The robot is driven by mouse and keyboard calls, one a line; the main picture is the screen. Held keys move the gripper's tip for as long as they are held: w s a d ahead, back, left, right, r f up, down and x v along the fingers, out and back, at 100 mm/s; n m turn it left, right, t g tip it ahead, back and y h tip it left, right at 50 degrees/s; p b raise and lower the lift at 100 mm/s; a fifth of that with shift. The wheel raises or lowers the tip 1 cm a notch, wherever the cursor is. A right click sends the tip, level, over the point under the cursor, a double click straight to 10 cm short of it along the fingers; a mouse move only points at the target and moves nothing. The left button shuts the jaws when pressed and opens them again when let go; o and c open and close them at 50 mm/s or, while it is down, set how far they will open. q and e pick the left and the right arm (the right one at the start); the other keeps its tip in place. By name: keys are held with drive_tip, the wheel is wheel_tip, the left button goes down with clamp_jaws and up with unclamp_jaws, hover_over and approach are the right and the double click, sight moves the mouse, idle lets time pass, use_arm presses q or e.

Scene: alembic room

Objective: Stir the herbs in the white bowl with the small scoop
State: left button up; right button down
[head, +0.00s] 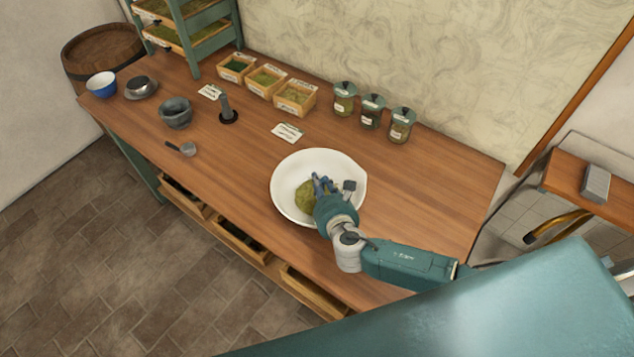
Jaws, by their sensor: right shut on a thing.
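The white bowl (345,163) stands on the wooden table near its front right. A mound of green herbs (306,196) lies in its left part. My right gripper (332,185) reaches into the bowl from the lower right, at the right side of the herbs. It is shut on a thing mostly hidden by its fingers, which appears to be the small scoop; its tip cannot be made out. Another small metal scoop (188,149) with a dark handle lies on the table at the left. My left gripper is not in view.
Herb boxes (295,99) and lidded jars (372,112) line the back. A blue bowl (101,85) is far left. The table right of the white bowl is clear.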

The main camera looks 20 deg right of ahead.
drive_tip(key=shift+w+d+f, duration=0.1)
drive_tip(key=shift+w+d, duration=0.15)
drive_tip(key=shift+w, duration=0.05)
drive_tip(key=shift+r, duration=5.5)
